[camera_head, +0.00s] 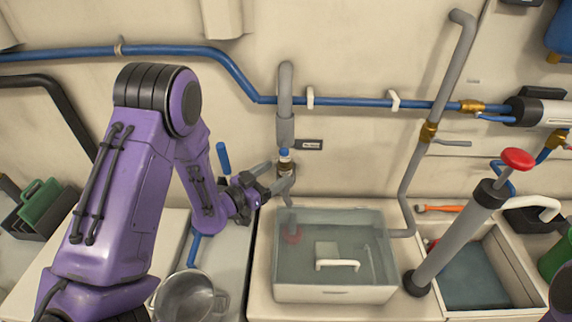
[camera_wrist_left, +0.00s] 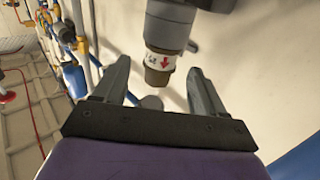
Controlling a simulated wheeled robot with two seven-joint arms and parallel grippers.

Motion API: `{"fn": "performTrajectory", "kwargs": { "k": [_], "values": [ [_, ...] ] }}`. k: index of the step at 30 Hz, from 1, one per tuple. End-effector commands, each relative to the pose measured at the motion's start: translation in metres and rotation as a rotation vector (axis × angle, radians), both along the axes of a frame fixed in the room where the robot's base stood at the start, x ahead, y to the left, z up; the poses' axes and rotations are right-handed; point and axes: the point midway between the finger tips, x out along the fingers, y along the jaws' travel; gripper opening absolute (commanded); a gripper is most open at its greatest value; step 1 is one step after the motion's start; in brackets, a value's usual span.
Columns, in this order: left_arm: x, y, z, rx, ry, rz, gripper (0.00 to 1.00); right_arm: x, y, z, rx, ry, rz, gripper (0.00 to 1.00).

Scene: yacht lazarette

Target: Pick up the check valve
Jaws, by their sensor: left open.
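The check valve (camera_head: 286,164) is a small brown body with a pale band, at the lower end of the grey vertical pipe on the back wall. In the left wrist view the check valve (camera_wrist_left: 160,61) shows a white label with a red arrow and a bronze end. My left gripper (camera_head: 281,177) is open, its fingers reaching toward the valve. In the wrist view my left gripper (camera_wrist_left: 160,72) has one finger on each side of the valve's bronze end, with gaps on both sides. Contact is not visible. My right gripper is out of view.
A clear-walled water tank (camera_head: 335,292) stands below the valve. A grey hand pump with a red knob (camera_head: 517,158) and an open bin (camera_head: 480,300) are at right. A metal pot (camera_head: 185,298) is at lower left. A blue pipe (camera_head: 350,102) runs along the wall.

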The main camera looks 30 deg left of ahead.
Motion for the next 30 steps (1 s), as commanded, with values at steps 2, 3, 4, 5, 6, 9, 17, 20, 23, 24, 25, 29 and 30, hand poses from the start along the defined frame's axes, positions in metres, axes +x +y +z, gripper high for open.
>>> {"fn": "performTrajectory", "kwargs": {
  "k": [2,3,4,5,6,9,17,20,23,24,25,29,30],
  "values": [
    [0.012,-0.005,0.005,0.0,0.001,-0.002,0.71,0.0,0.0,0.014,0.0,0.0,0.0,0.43],
    [0.02,-0.007,0.005,0.0,0.001,-0.001,0.71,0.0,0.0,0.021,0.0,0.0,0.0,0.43],
    [0.025,-0.009,0.005,0.0,0.0,-0.002,0.71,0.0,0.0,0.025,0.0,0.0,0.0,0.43],
    [0.03,-0.01,0.004,0.0,0.001,-0.001,0.71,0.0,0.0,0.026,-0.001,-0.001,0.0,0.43],
    [0.036,-0.013,0.003,0.001,-0.001,-0.001,0.71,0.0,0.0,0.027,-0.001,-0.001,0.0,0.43],
    [0.045,-0.016,0.001,0.0,-0.001,0.0,0.71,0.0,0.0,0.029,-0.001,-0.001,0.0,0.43],
    [0.046,-0.016,-0.001,0.0,0.0,0.001,0.55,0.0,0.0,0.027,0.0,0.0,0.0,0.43],
    [0.046,-0.016,-0.001,0.0,0.0,0.001,0.22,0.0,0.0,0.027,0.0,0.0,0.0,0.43],
    [0.046,-0.016,-0.001,0.0,-0.001,0.001,0.02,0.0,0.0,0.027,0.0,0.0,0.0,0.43],
    [0.046,-0.016,-0.001,0.0,-0.001,0.001,0.02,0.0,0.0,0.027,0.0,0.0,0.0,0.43],
    [0.046,-0.016,-0.001,0.0,0.0,0.001,0.02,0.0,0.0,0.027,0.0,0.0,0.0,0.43],
    [0.046,-0.016,-0.001,0.0,-0.001,0.001,0.02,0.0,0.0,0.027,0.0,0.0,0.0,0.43],
    [0.046,-0.016,0.0,0.0,-0.001,0.001,0.02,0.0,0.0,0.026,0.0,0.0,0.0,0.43]
  ]
}}
